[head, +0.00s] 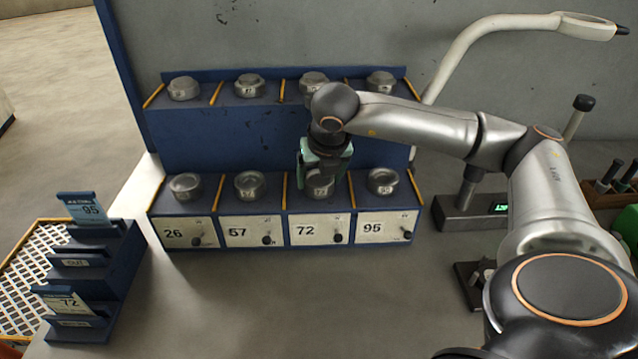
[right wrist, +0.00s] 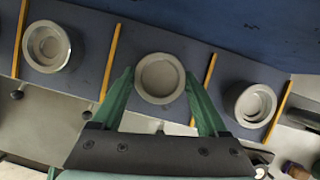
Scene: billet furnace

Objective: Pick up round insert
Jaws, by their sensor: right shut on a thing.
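The round insert (head: 320,188) is a grey metal cup-shaped piece in the lower row of the blue rack, above the drawer marked 72. My right gripper (head: 322,178) reaches down over it from above and hides most of it in the head view. In the right wrist view the insert (right wrist: 160,78) shows its round open top, with one green finger of the right gripper (right wrist: 161,84) against each side. The gripper is shut on it. The insert still appears at rack level, in line with its neighbours; I cannot tell whether it touches the shelf. My left gripper is out of view.
The blue rack (head: 225,135) holds more grey inserts in two rows, split by yellow dividers. Neighbouring inserts (head: 249,184) and (head: 382,181) sit close on both sides. A stepped blue card holder (head: 118,262) stands at left. The front table is clear.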

